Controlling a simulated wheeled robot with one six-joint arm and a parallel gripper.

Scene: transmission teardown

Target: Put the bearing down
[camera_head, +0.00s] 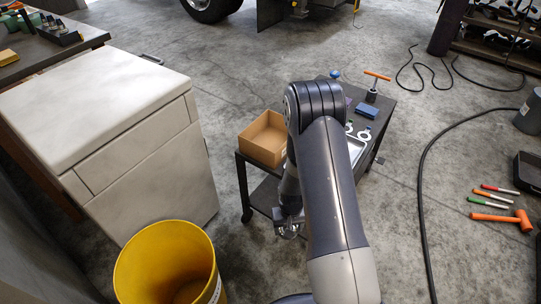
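My gripper (290,230) hangs low beside the front edge of a dark cart (262,194), at the lower shelf's height in the picture. It is small and dark here, and its fingers cannot be made out clearly. I cannot tell whether a bearing is between them. A pale ring-shaped part (364,135) lies on the cart top, right of my arm, with a smaller pale round part next to it. I cannot tell whether either is a bearing. My arm hides the middle of the cart top.
An open cardboard box (262,138) sits on the cart's left end. A silver tray (355,150), a blue block (367,110) and an orange T-handle tool (376,76) are on its right. A white cabinet (150,170) and yellow bin (170,265) stand left. A cable (422,190) crosses the floor.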

